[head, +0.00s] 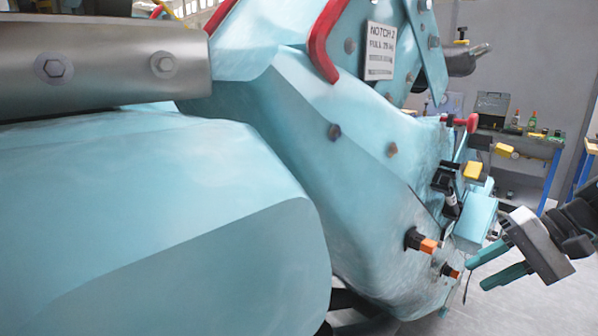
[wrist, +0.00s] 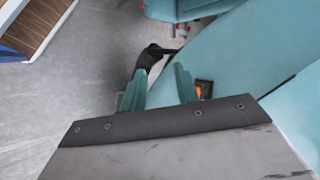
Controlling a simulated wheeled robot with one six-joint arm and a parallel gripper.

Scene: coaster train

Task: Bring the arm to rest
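My gripper (head: 476,278) is at the lower right of the head view, with its two teal fingers pointing left toward the teal coaster train (head: 150,200). The fingers are apart and I see nothing held between them. My dark arm (head: 577,220) enters from the right edge behind it. In the wrist view the spread fingers (wrist: 160,68) reach over grey floor and a black part, close beside a teal panel (wrist: 235,50). A thin dark line shows near the fingertips in the head view; I cannot tell whether they touch it.
Orange-tipped fittings (head: 428,246) stick out from the train left of my gripper. A teal box (head: 476,218) and yellow-ended levers (head: 473,170) are above it. A workbench (head: 525,150) with bottles stands behind. Grey floor (head: 530,310) is open below my gripper.

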